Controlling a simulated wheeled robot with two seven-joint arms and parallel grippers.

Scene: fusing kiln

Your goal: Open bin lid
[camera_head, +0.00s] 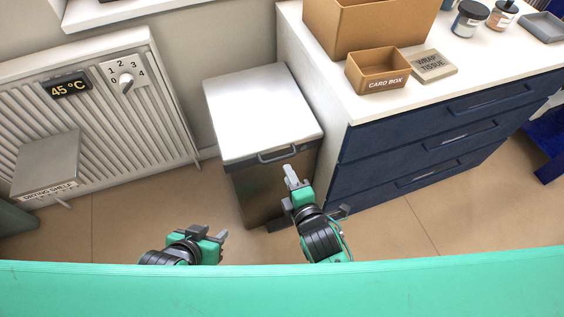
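The bin stands on the floor between the radiator and the drawer cabinet. Its pale, flat bin lid (262,105) looks down on the dark body (258,190). A grey bar handle (277,156) sits at the lid's front edge. My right gripper (291,177) is just below and in front of the handle, pointing up towards it, apparently apart from it. Its fingers look narrow from here and their gap is not clear. My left gripper (222,237) is low, to the left of the bin's front, away from the lid. Its finger gap is also unclear.
A white radiator (105,115) with a drying shelf (48,160) is on the left. A navy drawer cabinet (420,155) stands close on the bin's right, with a card box (378,72) on top. The floor (125,225) at front left is clear.

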